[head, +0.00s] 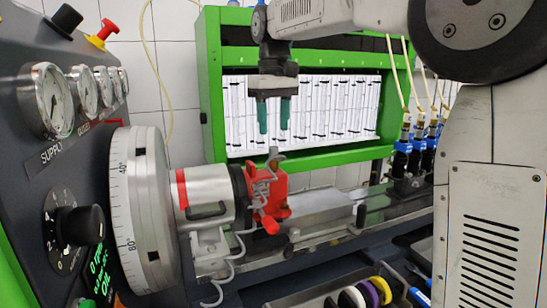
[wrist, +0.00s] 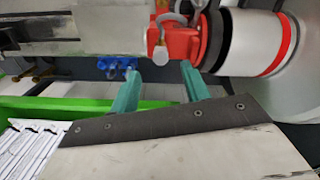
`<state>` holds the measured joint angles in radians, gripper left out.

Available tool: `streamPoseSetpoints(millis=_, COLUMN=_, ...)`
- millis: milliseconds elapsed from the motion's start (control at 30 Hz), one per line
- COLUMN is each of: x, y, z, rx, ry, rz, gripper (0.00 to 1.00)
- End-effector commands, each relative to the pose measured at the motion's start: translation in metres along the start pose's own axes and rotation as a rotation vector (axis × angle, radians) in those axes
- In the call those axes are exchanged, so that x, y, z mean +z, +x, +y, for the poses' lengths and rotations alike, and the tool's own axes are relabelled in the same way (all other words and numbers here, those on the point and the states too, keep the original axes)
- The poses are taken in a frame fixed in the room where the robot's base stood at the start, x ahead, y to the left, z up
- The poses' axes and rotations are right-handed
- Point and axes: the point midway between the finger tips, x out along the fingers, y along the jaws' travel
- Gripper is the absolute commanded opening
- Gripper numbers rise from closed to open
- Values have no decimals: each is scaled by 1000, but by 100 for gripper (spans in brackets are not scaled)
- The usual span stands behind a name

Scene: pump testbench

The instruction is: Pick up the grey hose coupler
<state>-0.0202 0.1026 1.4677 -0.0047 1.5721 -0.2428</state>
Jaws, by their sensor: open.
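What looks like the grey hose coupler (head: 273,156) stands upright at the top of the red part (head: 275,190) on the pump. In the wrist view, a light grey rounded piece (wrist: 172,30) shows in front of the red part (wrist: 178,44) and appears to be the same coupler. My gripper (head: 273,128) points down with its two teal fingers apart, a little above the coupler in the head view. In the wrist view, my gripper (wrist: 159,75) has nothing between its fingers. The coupler's lower part is hard to make out among the grey tubing.
A grey panel with gauges (head: 52,98) and a large graduated dial (head: 140,205) stand at left. A green frame (head: 212,85) with white tube charts is behind. Blue injectors (head: 402,160) stand at right. Coloured rings (head: 380,290) lie at lower right.

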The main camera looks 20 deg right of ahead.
Motion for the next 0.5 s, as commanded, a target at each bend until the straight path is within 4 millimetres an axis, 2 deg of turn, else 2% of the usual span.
streamPoseSetpoints(millis=500, x=0, y=66, z=-2, rx=0, ry=1, rz=0, gripper=47)
